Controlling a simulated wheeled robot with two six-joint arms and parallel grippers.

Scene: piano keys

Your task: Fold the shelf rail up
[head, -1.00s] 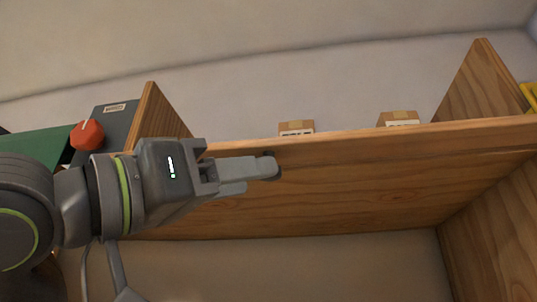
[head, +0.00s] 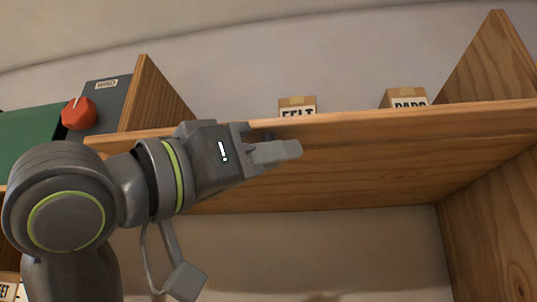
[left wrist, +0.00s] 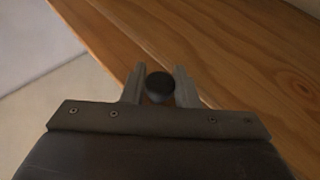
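The shelf rail (head: 390,127) is a long wooden board along the front of the shelf, its far right end beside a wooden side panel. My left gripper (head: 290,150) is at the rail's face, left of its middle. In the left wrist view a round dark knob (left wrist: 160,87) sits between the two fingers of my left gripper (left wrist: 160,82), which lie close on both sides and look shut on it. The knob is hidden behind the fingers in the head view. The rail's wood (left wrist: 220,65) fills the wrist view behind them. My right gripper is not in view.
Two small cartons, one marked FELT (head: 297,107) and one to its right (head: 405,97), stand behind the rail. A wooden side panel (head: 490,70) rises at the right.

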